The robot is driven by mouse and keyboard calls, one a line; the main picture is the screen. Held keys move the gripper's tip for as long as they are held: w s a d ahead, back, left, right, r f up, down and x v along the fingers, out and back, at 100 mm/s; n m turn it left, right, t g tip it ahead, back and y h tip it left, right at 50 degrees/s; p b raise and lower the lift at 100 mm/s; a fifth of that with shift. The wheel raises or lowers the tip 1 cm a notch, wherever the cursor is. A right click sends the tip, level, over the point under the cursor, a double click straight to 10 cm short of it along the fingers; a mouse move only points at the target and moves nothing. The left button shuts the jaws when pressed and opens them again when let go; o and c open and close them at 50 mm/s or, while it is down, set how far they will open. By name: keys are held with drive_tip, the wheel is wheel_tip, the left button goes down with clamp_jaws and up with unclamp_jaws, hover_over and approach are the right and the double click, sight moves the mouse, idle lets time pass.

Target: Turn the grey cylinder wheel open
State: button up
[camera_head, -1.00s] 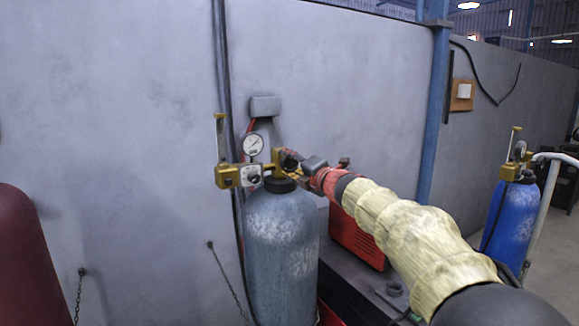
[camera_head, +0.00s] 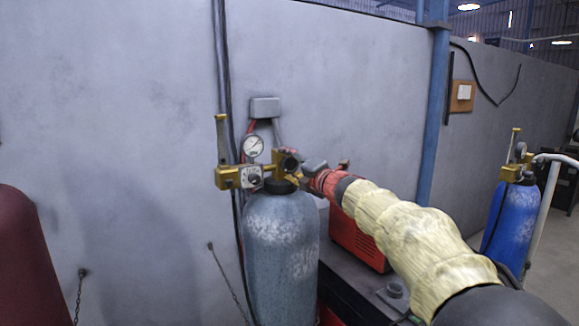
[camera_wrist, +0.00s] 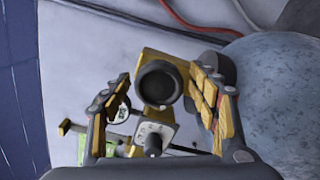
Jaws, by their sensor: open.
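The grey cylinder (camera_head: 281,250) stands upright against the wall in the head view; its rounded side (camera_wrist: 278,72) fills the right of the wrist view. Its brass valve carries a dark round wheel (camera_wrist: 158,84), which faces the wrist camera. The wheel also shows small in the head view (camera_head: 290,163), partly hidden by my gripper (camera_head: 296,172). In the wrist view my gripper (camera_wrist: 165,104) is open, with one yellow-padded finger on each side of the wheel. Gaps show between both fingers and the wheel. A regulator (camera_wrist: 153,137) shows below the wheel.
A round gauge (camera_head: 253,147) and brass regulator parts (camera_head: 229,176) stick out left of the valve. A red machine (camera_head: 357,240) sits on a dark bench to the right. A blue cylinder (camera_head: 508,222) stands far right, a dark red one (camera_head: 30,260) far left.

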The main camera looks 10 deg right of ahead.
drive_tip(key=v, duration=1.2)
